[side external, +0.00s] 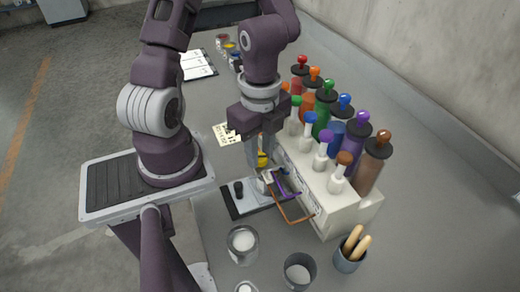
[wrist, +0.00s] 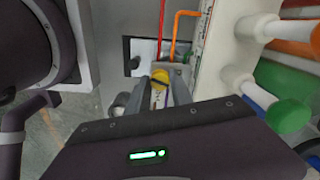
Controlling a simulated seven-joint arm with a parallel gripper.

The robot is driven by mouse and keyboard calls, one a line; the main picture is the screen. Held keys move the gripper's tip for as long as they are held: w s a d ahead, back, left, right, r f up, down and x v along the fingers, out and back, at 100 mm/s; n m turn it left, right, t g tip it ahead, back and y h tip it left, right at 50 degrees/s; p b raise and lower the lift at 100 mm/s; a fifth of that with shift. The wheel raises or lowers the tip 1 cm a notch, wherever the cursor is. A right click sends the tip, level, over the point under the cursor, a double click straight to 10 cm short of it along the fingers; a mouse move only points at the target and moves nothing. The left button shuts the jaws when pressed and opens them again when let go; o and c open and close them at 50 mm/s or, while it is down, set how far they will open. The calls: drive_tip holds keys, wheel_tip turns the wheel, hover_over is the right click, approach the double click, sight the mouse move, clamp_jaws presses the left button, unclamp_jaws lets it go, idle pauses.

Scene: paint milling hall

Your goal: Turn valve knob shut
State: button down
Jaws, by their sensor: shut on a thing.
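A yellow valve knob (wrist: 160,78) sits between my fingers in the wrist view. It also shows in the side view (side external: 263,160), low beside the white dispenser block. My gripper (side external: 262,163) points down at it and is shut on it; its fingers show on both sides of the knob in the wrist view (wrist: 160,90). The fingers hide part of the knob and what lies under it, and its turn angle cannot be told.
A white dispenser (side external: 345,207) with several coloured, ball-topped cylinders stands right of my gripper. Purple and orange pipes (side external: 295,220) run in front of it. A dark-edged plate (side external: 235,212) lies nearby. Metal cups (side external: 243,257) and a brush holder (side external: 347,262) stand at the front.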

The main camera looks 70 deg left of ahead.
sight(260, 157)
drive_tip(key=m, duration=1.3)
drive_tip(key=shift+m, duration=0.3)
idle(0.3)
drive_tip(key=c, duration=1.1)
unclamp_jaws()
drive_tip(key=shift+c, duration=0.2)
wheel_tip(260, 157, up, 7)
drive_tip(key=shift+r, duration=0.1)
